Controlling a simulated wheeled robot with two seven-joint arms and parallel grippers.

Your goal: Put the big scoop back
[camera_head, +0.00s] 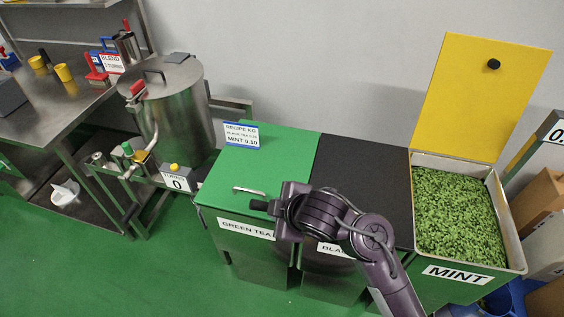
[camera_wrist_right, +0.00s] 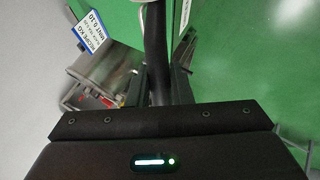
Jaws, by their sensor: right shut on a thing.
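My right gripper (camera_wrist_right: 160,85) is shut on a long dark handle (camera_wrist_right: 155,45), which I take to be the big scoop's. The handle runs up between the two fingers in the right wrist view, with a pale piece at its top edge; the scoop's bowl is not clearly seen. In the head view my right arm comes in from the lower right, and its wrist is over the front of the green tea bin (camera_head: 290,150) and black bin (camera_head: 365,180), hiding part of their labels. My left gripper is not in view.
The mint bin (camera_head: 455,210) stands open at right, its yellow lid (camera_head: 485,95) raised. The green and black lids are shut. A recipe sign (camera_head: 241,134) stands on the green lid. A steel drum (camera_head: 180,110) and steel table (camera_head: 60,110) are at left. A white scoop-like thing (camera_head: 65,193) lies low.

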